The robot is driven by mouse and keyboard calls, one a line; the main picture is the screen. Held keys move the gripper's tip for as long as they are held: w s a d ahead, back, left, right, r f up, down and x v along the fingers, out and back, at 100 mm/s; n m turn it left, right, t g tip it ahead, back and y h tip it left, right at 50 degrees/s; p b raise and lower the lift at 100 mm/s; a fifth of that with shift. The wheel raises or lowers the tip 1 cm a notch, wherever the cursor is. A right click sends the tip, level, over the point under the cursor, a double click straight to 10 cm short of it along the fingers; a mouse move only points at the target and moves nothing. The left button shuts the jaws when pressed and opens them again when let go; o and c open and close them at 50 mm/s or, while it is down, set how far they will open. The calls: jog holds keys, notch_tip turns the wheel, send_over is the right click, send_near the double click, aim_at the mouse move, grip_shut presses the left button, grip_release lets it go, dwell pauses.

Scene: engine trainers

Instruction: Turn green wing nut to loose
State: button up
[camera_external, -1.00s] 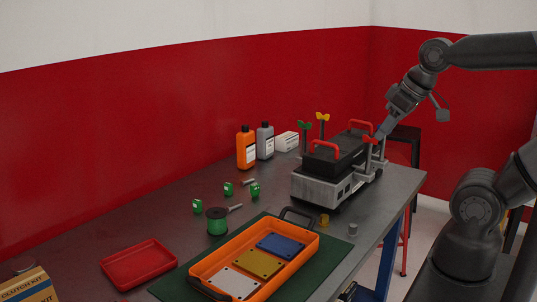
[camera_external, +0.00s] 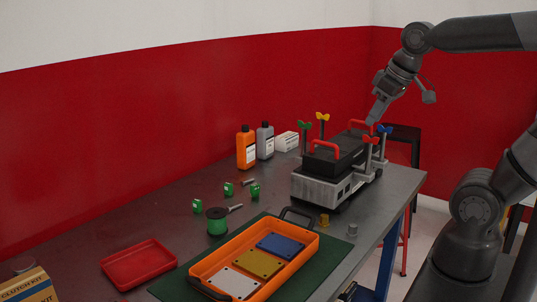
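The green wing nut (camera_external: 304,126) sits on top of a dark upright post at the far left side of the engine trainer (camera_external: 322,188). A yellow wing nut (camera_external: 323,117) stands on a post just behind and right of it. A red wing nut (camera_external: 370,139) and a blue wing nut (camera_external: 385,129) top posts on the right side. My gripper (camera_external: 371,122) is above the right rear of the trainer, right of the green wing nut and apart from it. Its fingers are too small to tell open from shut.
Two red handles (camera_external: 325,145) arch over the trainer's black top. An orange bottle (camera_external: 246,148), a grey bottle (camera_external: 265,141) and a white box (camera_external: 287,141) stand behind left. An orange tray (camera_external: 311,243) lies in front on a green mat. Small green parts and a spool (camera_external: 217,221) lie left.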

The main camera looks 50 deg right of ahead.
jog(key=w+d+r+g, duration=0.2)
jog(key=w+d, duration=0.4)
jog(key=w, duration=0.6)
jog(key=w+d+r+g, duration=0.15)
jog(key=w+d, duration=0.45)
jog(key=w, duration=0.6)
jog(key=w+d+f+g, duration=0.2)
jog(key=w+d+f, duration=0.3)
jog(key=w+d, duration=0.15)
jog(key=shift+t, duration=0.25)
jog(key=f, duration=1)
jog(key=shift+w+a, duration=0.1)
jog(key=shift+a, duration=0.2)
grip_shut()
